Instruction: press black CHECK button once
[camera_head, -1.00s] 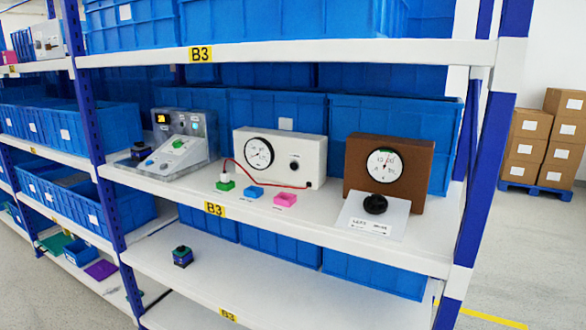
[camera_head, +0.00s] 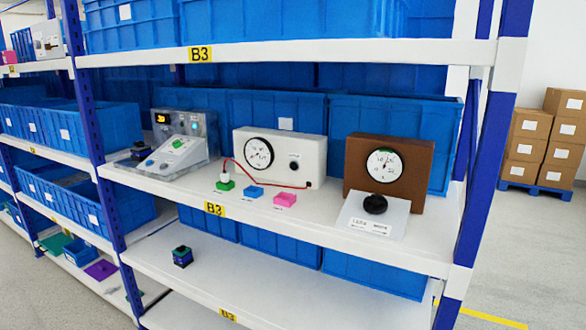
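No CHECK lettering is readable, so I cannot tell for sure which part is the CHECK button. A small black round control (camera_head: 294,162) is on the front of the white box (camera_head: 312,147), right of its dial (camera_head: 259,153). A larger black knob (camera_head: 375,204) is on a white sloped plate (camera_head: 349,219) in front of the brown box (camera_head: 414,176) with a round dial (camera_head: 384,165). A grey console (camera_head: 205,148) with a lit amber display (camera_head: 161,118) stands at the left. Neither of my grippers is in view.
A red cable (camera_head: 262,182) runs in front of the white box. Blue bins (camera_head: 392,115) stand behind. A blue upright (camera_head: 484,150) bounds the shelf at right.

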